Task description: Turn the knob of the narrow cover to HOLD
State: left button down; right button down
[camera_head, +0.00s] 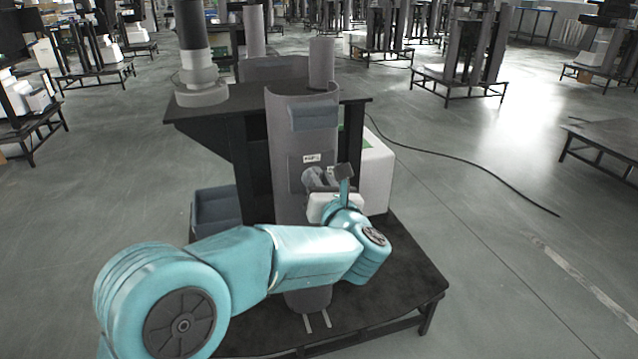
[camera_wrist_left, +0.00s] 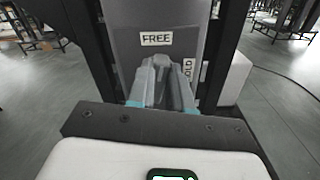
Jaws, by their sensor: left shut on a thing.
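The narrow cover (camera_head: 300,137) is the tall grey rounded front of the column, and it also shows in the left wrist view (camera_wrist_left: 190,22). A FREE label (camera_wrist_left: 157,39) sits above the knob. A HOLD label (camera_wrist_left: 187,70), partly hidden, stands upright to its right. The grey knob (camera_wrist_left: 160,78) sits below FREE, its top end near that label; its exact angle is hard to tell. My left gripper (camera_head: 317,181) is at the knob, shut on it, with teal finger parts on both sides in the wrist view (camera_wrist_left: 161,99). My right gripper is not in view.
The column stands on a low black platform (camera_head: 400,290). A dark shelf (camera_head: 205,118) is behind it, a white box (camera_head: 376,175) to its right and a grey bin (camera_head: 215,208) to its left. A black cable (camera_head: 470,165) crosses the open floor at right.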

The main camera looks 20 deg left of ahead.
pick_arm(q)
jog(key=shift+w+d+f+m+p, duration=0.2)
jog(key=shift+m+p, duration=0.45)
jog(key=shift+m, duration=1.9)
jog(key=shift+d+f+m+p, duration=0.25)
jog(key=shift+m+p, duration=0.35)
jog(key=shift+m, duration=2)
jog(key=shift+w+d+f+m+p, duration=0.1)
jog(key=shift+f+m+p, duration=0.4)
jog(key=shift+m, duration=2.05)
jog(key=shift+r, duration=0.15)
jog(key=c, duration=1)
grip_release()
jog(key=shift+c, duration=0.2)
jog(key=p+v, duration=0.2)
jog(key=v, duration=1.4)
